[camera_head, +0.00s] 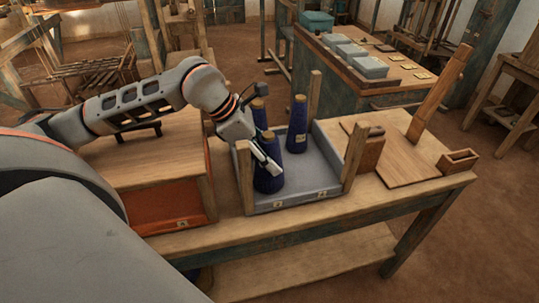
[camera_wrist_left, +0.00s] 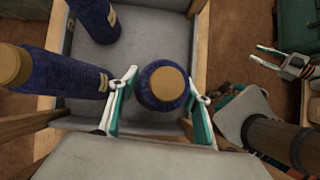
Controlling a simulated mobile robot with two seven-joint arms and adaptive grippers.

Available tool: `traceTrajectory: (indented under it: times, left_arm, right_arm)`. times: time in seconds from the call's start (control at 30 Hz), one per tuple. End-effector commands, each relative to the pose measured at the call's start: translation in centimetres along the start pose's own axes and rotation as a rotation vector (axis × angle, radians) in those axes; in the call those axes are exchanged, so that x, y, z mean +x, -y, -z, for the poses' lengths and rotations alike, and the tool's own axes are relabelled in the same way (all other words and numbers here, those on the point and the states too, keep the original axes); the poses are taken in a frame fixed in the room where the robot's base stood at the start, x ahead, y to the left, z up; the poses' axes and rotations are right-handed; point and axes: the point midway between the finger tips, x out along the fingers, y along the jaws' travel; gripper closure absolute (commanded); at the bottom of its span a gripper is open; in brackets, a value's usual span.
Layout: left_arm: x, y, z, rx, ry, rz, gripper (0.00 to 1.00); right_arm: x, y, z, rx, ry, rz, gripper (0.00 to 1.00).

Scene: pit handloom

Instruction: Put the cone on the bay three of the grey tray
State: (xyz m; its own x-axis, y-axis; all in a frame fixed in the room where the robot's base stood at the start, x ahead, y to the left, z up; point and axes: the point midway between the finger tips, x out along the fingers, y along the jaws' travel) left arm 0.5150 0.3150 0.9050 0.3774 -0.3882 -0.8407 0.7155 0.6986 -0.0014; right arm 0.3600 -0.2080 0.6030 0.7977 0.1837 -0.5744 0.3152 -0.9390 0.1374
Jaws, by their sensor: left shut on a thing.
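The grey tray (camera_head: 318,178) sits on the wooden bench and holds dark blue cones with tan tops. My left gripper (camera_head: 266,157) is shut on the front cone (camera_head: 268,182), at the tray's front left. The wrist view shows this cone (camera_wrist_left: 164,88) upright between the fingers (camera_wrist_left: 163,100). Whether its base touches the tray floor is unclear. A second cone (camera_head: 297,125) stands at the back and a third cone (camera_head: 259,115) at the back left, partly behind my gripper. My right gripper (camera_wrist_left: 278,60) appears small in the wrist view, with its fingers apart and empty.
Wooden posts (camera_head: 354,153) rise at the tray's corners. An orange-fronted wooden box (camera_head: 170,205) stands left of the tray. To the right are a wooden block (camera_head: 370,152), a board (camera_head: 408,165) and a small open box (camera_head: 458,162). The tray's right side is clear.

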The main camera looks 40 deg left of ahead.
Motion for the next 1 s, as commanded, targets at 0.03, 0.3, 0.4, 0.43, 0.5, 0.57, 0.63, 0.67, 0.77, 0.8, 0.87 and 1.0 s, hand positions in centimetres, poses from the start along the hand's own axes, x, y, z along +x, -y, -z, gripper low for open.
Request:
traceTrajectory:
  times: [0.03,0.3,0.4,0.43,0.5,0.57,0.63,0.67,0.77,0.8,0.87,1.0]
  left_arm:
    - [-0.1,0.0,-0.1,0.001,0.001,-0.001,0.79]
    - [0.1,0.0,0.1,0.0,0.0,0.0,0.45]
    - [0.1,0.0,0.1,0.0,0.0,0.0,0.45]
    - [0.1,0.0,0.1,0.0,0.0,0.0,0.45]
    - [0.1,0.0,0.1,0.0,0.0,0.0,0.45]
    - [0.1,0.0,0.1,0.0,0.0,0.0,0.45]
    - [-0.1,0.0,-0.1,0.0,0.001,-0.001,0.45]
    - [-0.2,0.0,-0.2,0.001,0.002,-0.001,0.45]
    - [-1.2,-0.1,0.0,0.001,0.0,-0.003,0.45]
    - [-1.8,-0.1,-0.1,0.001,0.0,-0.004,0.45]
    - [-2.9,-0.1,0.0,0.001,-0.001,-0.006,0.45]
    - [-6.0,-0.2,0.0,0.001,-0.002,-0.007,0.45]
  right_arm:
    - [0.0,0.0,0.0,0.0,0.0,0.0,0.68]
    - [0.0,0.1,-0.4,-0.001,0.006,0.002,0.68]
    - [-0.1,0.2,-0.5,-0.001,0.008,0.003,0.68]
    - [-0.1,0.2,-0.5,-0.001,0.008,0.003,0.68]
    - [-0.2,0.2,-0.6,-0.001,0.009,0.003,0.68]
    - [-0.2,0.2,-0.6,-0.001,0.009,0.003,0.68]
    - [-0.3,0.2,-0.4,-0.001,0.007,0.003,0.68]
    - [-0.3,0.1,-0.2,-0.001,0.005,0.002,0.68]
    - [-0.3,0.2,-0.3,0.001,0.006,0.003,0.68]
    - [-0.3,0.2,-0.3,0.001,0.006,0.003,0.68]
    - [-0.3,0.2,-0.2,0.001,0.005,0.003,0.68]
    - [-0.3,0.2,-0.3,0.001,0.006,0.003,0.68]
